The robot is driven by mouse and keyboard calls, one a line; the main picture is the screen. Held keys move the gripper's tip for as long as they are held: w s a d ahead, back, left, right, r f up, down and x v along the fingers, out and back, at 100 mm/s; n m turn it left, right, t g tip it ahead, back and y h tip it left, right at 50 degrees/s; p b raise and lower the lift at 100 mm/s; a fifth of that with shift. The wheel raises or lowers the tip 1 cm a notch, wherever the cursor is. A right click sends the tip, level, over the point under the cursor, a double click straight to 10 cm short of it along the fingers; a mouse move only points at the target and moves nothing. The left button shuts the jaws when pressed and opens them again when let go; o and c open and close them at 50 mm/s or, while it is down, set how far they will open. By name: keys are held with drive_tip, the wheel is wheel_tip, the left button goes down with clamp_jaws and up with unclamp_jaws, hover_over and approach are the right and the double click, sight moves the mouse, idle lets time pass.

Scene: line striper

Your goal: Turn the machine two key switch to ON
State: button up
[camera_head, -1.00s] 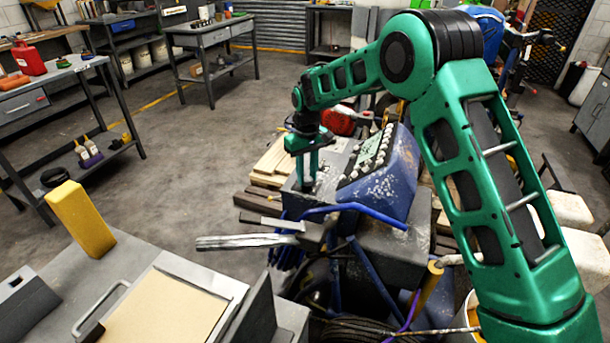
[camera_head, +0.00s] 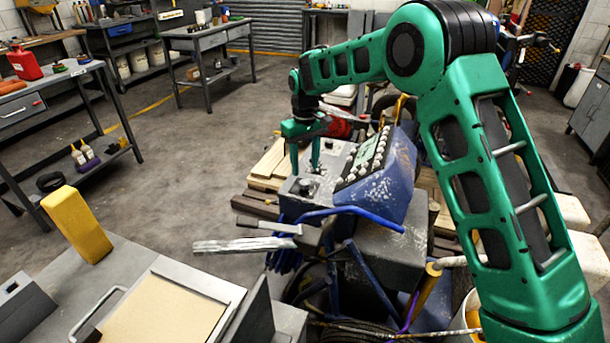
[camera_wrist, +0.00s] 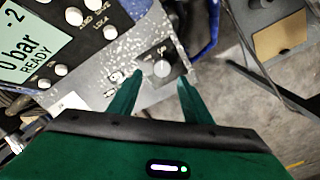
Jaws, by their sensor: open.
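The machine is a blue line striper (camera_head: 388,185) with a sloped keypad and a grey side panel (camera_head: 325,183). A rotary switch with a dark square plate and a silver centre (camera_wrist: 163,68) sits on the speckled panel in the wrist view. It appears as a small dark knob (camera_head: 306,186) in the head view. My gripper (camera_head: 304,168) is above this panel, pointing down, with its two green fingers apart and empty. In the wrist view the gripper (camera_wrist: 160,80) has one fingertip on each side of the switch, and contact cannot be told. The switch's labels are too small to read.
The display (camera_wrist: 25,45) reads "0 bar" and "READY", with several knobs beside it. Blue tube handles (camera_head: 340,212) and a grey lever (camera_head: 245,244) stand in front of the panel. A yellow block (camera_head: 77,224) stands at left. Open floor lies behind.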

sight(306, 181)
drive_tip(key=shift+r, duration=2.65)
drive_tip(key=shift+d, duration=0.1)
